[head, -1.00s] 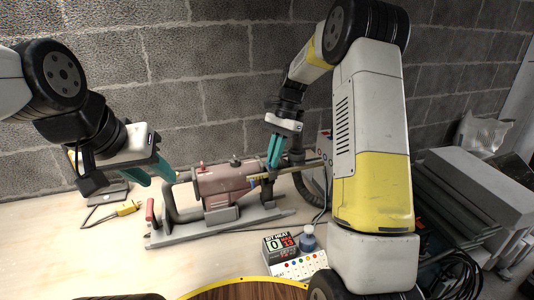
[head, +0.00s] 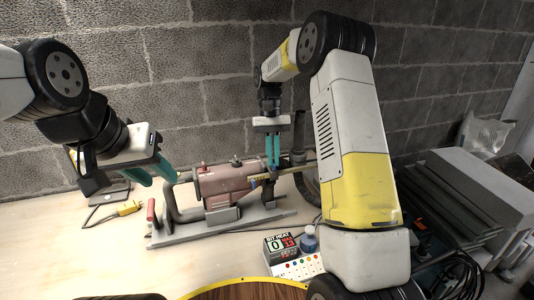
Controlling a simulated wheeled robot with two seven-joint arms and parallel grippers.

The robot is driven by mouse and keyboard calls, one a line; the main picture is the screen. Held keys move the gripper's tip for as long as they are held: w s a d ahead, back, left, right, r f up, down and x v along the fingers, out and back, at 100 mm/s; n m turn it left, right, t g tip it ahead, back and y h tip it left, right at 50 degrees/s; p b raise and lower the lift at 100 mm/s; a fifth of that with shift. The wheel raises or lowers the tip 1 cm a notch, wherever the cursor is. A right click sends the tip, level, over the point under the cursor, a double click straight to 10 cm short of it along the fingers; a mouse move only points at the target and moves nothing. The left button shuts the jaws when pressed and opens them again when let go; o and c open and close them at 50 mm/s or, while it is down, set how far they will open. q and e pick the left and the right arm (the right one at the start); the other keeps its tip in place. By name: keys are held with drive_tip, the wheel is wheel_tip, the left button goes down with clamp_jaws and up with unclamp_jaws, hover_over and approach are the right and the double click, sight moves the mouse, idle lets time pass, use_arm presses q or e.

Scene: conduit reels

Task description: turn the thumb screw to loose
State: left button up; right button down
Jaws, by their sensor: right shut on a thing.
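A dusty-red cylindrical machine (head: 222,180) lies on a grey base (head: 224,228) on the table.
A red-handled lever (head: 151,210) stands at the base's left end. A yellow plug (head: 129,208) lies at left. A brick wall closes off the back. The front-left table is clear.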

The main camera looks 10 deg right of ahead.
drive_tip(key=shift+a+n+h, duration=0.1)
drive_tip(key=shift+n+h, duration=0.2)
drive_tip(key=shift+n, duration=0.6)
drive_tip(key=c, duration=1.6)
unclamp_jaws()
drive_tip(key=shift+o, duration=0.2)
drive_tip(key=v, duration=0.8)
drive_tip(key=shift+s+r, duration=0.1)
